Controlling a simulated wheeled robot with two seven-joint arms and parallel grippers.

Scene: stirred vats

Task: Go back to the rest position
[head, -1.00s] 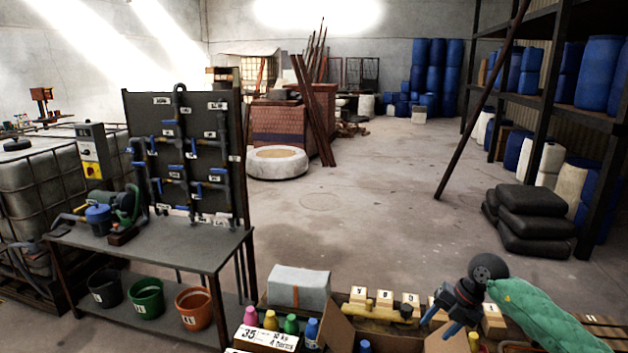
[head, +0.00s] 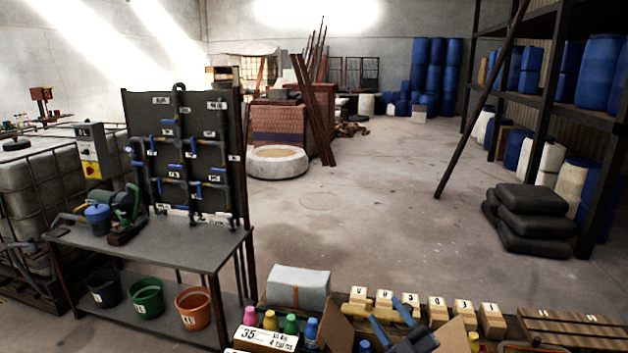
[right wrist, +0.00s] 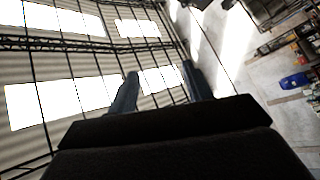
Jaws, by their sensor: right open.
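My right gripper (head: 385,309) shows at the bottom of the head view, low over the front bench between the open cardboard flaps. Its two blue fingers are apart and point up and to the left, with nothing between them. In the right wrist view the fingers of this gripper (right wrist: 160,78) are also spread and empty, against the roof skylights. Most of the right arm is out of the head view. My left gripper is in neither view.
A front bench holds a row of labelled wooden blocks (head: 436,308), a grey-white block (head: 298,287) and several coloured bottles (head: 290,324). At left stands a grey table (head: 190,252) with a pipe panel (head: 195,150). The floor (head: 350,220) beyond is clear.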

